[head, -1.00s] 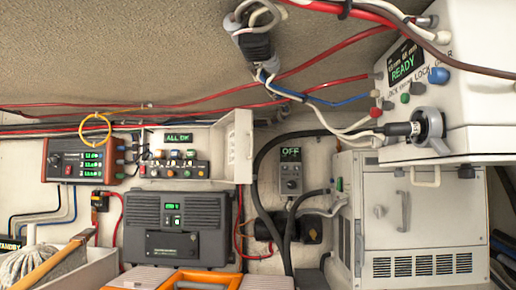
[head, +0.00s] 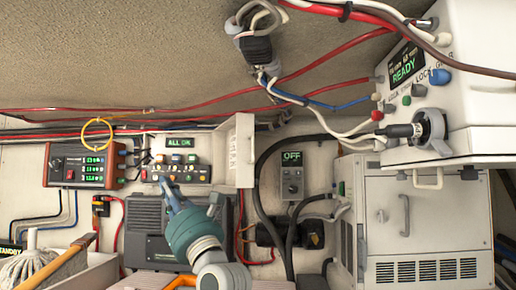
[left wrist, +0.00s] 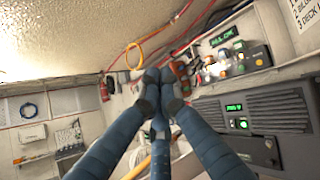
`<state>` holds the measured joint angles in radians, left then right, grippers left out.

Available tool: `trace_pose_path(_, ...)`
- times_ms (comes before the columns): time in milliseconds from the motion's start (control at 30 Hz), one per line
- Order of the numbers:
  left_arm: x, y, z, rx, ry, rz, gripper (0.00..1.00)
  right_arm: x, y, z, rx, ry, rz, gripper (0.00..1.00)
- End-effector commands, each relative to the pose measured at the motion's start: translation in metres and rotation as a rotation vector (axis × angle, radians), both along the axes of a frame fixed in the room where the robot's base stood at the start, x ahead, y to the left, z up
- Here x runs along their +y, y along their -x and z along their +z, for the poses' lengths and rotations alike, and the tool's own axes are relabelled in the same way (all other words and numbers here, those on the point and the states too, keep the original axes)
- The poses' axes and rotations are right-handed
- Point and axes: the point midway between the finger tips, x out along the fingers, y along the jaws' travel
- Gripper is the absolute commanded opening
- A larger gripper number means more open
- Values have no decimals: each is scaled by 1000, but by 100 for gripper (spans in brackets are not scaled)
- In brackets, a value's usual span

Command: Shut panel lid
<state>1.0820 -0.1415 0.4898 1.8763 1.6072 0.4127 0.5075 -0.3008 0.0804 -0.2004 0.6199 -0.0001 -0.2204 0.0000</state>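The switch panel (head: 180,171) is a white wall box with rows of coloured knobs under an "ALL OK" display. Its white panel lid (head: 240,152) stands open, swung out at the box's right side. In the left wrist view the panel (left wrist: 232,62) is right of centre and the lid (left wrist: 292,25) is at the upper right, with printed words on it. My left gripper (head: 166,184) is in front of the panel's lower edge, left of the lid and apart from it. In the left wrist view its fingertips (left wrist: 161,82) are together with nothing visible between them. My right gripper is out of view.
A red-framed meter (head: 80,165) is left of the panel, with a yellow ring (head: 97,134) above. A dark grey unit (head: 140,235) is below. Black cables (head: 262,175) and a grey "OFF" box (head: 292,183) are right of the lid. A white cabinet (head: 425,220) stands at the right.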

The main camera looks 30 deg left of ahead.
Motion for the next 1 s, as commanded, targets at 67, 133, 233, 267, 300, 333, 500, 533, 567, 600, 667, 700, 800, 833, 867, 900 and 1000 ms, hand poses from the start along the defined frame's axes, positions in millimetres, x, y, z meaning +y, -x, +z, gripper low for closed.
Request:
trace_pose_path(67,33,-3,-4,-180,242,-138,0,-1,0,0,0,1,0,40)
trace_pose_path(133,48,-20,-13,-315,450,-279,0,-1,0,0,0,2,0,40)
trace_pose_path(233,42,-57,-15,-472,729,-512,0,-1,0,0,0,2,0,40)
trace_pose_path(267,34,-70,-11,-513,809,-591,0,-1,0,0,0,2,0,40)
trace_pose_path(300,19,-86,-4,-554,911,-697,0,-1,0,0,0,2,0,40)
trace_pose_path(333,5,-97,3,-577,983,-778,0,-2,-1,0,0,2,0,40)
trace_pose_path(500,-89,-130,61,-608,1283,-1189,0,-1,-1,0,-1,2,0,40)
trace_pose_path(533,-103,-131,70,-602,1317,-1244,0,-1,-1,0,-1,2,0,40)
trace_pose_path(567,-116,-130,79,-594,1345,-1292,0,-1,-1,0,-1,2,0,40)
trace_pose_path(600,-131,-129,88,-581,1374,-1345,0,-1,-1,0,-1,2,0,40)
trace_pose_path(667,-147,-127,98,-564,1405,-1403,0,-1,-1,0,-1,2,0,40)
trace_pose_path(700,-154,-126,102,-556,1419,-1427,0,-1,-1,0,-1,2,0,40)
trace_pose_path(800,-161,-130,107,-546,1434,-1452,0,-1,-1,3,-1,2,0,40)
trace_pose_path(833,-161,-133,107,-545,1433,-1451,0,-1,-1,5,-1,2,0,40)
trace_pose_path(867,-160,-136,107,-544,1434,-1450,0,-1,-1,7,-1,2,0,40)
trace_pose_path(900,-159,-142,107,-543,1435,-1446,0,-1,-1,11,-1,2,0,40)
trace_pose_path(1000,-156,-160,108,-543,1434,-1445,0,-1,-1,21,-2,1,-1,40)
